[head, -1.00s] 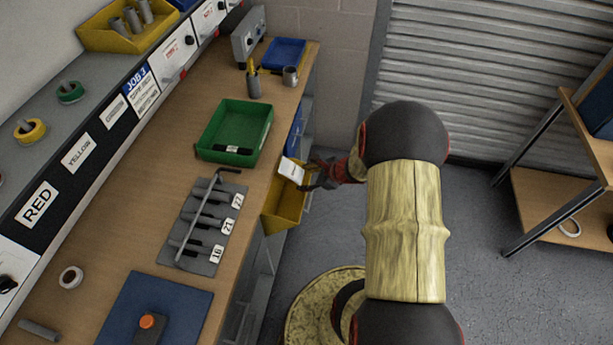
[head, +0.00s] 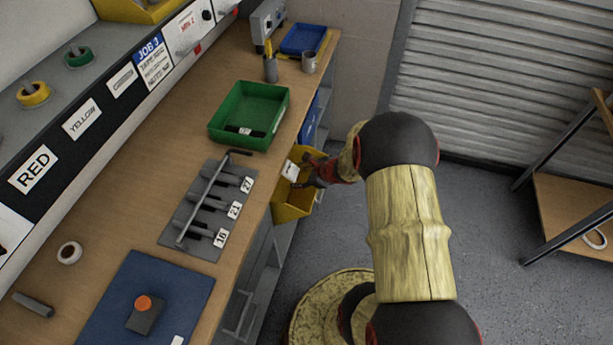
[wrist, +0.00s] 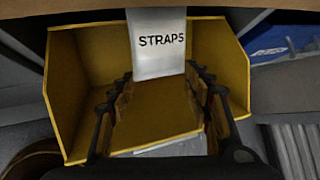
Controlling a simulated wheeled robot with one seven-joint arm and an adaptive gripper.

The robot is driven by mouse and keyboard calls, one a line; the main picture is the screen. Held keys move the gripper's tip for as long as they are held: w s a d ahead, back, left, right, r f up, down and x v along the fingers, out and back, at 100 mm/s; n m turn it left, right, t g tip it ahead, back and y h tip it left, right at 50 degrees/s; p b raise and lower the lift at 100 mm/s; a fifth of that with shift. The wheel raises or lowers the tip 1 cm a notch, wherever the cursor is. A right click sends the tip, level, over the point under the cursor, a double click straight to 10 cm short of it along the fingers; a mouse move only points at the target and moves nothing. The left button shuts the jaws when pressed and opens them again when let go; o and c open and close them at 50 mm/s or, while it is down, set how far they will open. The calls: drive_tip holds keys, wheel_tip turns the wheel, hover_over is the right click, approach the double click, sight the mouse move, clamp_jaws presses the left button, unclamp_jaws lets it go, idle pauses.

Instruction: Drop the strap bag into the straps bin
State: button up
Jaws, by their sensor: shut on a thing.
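The strap bag is a white packet printed STRAPS (wrist: 160,40), seen in the wrist view between my fingertips. It also shows as a small white patch in the head view (head: 290,171). My gripper (wrist: 160,73) is shut on the bag and points into the mouth of the yellow bin. The yellow straps bin (wrist: 84,85) hangs at the bench's right edge, and it also shows in the head view (head: 291,206). The bag is over or inside the bin; I cannot tell if it touches the bin. No label shows on the bin.
A green tray (head: 213,128) and a grey tool rack (head: 190,240) stand on the bench (head: 125,235) beside the bin. A blue bin (head: 312,122) sits beyond the yellow one.

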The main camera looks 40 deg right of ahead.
drive_tip(key=shift+w+a+f+b, duration=0.35)
drive_tip(key=shift+w+f+b, duration=0.1)
drive_tip(key=shift+f, duration=0.25)
drive_tip(key=shift+w+a+f+b, duration=0.3)
drive_tip(key=shift+w+f+b, duration=0.2)
drive_tip(key=shift+f, duration=0.15)
drive_tip(key=shift+w+a+f+b, duration=0.35)
drive_tip(key=shift+w+f+b, duration=0.1)
drive_tip(key=shift+f, duration=0.25)
drive_tip(key=o, duration=1.8)
drive_tip(key=shift+s, duration=0.1)
drive_tip(key=v, duration=1.2)
